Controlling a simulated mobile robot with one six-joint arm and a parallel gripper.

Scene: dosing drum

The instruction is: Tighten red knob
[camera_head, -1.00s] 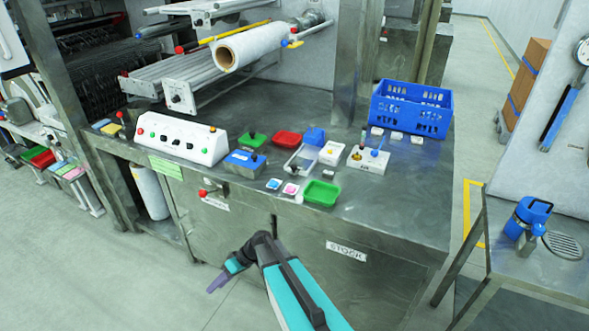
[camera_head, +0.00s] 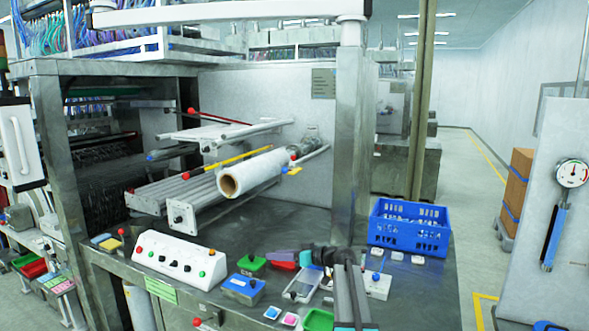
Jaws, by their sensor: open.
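Several red knobs or ball ends are in view, and I cannot tell which one the task means. One red knob (camera_head: 191,111) is on the end of a thin bar at the upper left of the machine. Another red knob (camera_head: 185,176) is near the end of the yellow bar. A third, a red ball (camera_head: 197,321), is on the cabinet front at the bottom edge. My gripper (camera_head: 275,256) is open, small and dark, pointing left above the workbench, apart from all three knobs. Its fingertips are hard to make out.
The film roll (camera_head: 250,173) sticks out above the bench. The white button box (camera_head: 180,259), the blue box (camera_head: 243,289) and the green tray (camera_head: 318,321) are on the bench. A blue crate (camera_head: 409,228) stands at the right. A metal post (camera_head: 350,130) rises behind my arm.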

